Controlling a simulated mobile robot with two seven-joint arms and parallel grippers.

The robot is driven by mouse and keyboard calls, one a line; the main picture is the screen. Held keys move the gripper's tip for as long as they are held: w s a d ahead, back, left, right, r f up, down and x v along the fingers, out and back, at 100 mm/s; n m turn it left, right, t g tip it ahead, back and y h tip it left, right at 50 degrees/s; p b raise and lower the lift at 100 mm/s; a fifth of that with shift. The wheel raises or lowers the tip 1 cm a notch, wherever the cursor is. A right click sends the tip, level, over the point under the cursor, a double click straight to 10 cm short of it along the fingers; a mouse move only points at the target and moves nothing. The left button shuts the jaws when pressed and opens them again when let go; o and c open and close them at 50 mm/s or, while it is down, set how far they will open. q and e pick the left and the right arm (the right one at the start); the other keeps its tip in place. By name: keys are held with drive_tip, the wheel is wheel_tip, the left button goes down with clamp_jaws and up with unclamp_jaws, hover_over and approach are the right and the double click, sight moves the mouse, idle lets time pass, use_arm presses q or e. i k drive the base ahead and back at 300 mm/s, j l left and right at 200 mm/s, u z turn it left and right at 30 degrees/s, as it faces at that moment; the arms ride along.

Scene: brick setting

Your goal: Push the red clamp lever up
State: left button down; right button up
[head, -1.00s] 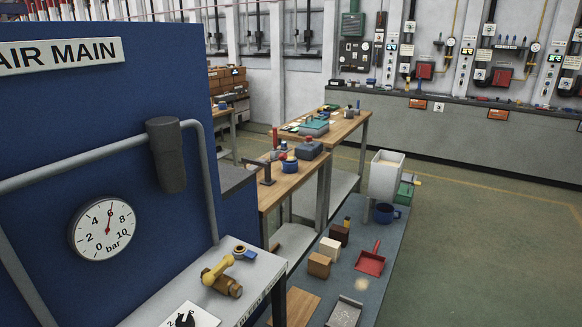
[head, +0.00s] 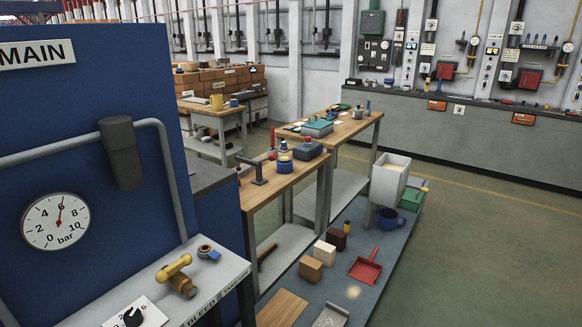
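A small upright red piece (head: 271,138) stands at the far side of the near wooden bench (head: 262,196); it may be the red clamp lever, but it is too small to tell. A dark post with a sideways arm (head: 256,167) stands on the bench in front of it. A blue round object (head: 285,164) and a grey block (head: 307,151) are beside them. Neither of my grippers is in view.
A blue panel with a gauge (head: 56,221) fills the left. A grey table (head: 203,277) with a brass valve (head: 176,275) is in front. A red dustpan (head: 365,268), boxes and a white bin (head: 388,184) stand on a floor mat. Open floor lies to the right.

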sight(273, 156)
drive_tip(key=i+l, duration=0.1)
drive_tip(key=l, duration=0.35)
drive_tip(key=i+l, duration=0.15)
drive_tip(key=l, duration=0.3)
drive_tip(key=i+l, duration=0.15)
drive_tip(key=l, duration=0.15)
drive_tip(key=i+l, duration=0.15)
drive_tip(key=l, duration=0.15)
drive_tip(key=i+l, duration=0.1)
drive_tip(key=l, duration=0.2)
drive_tip(key=i, duration=1.1)
drive_tip(key=i+z, duration=0.1)
drive_tip(key=i+j, duration=0.05)
drive_tip(key=i, duration=0.05)
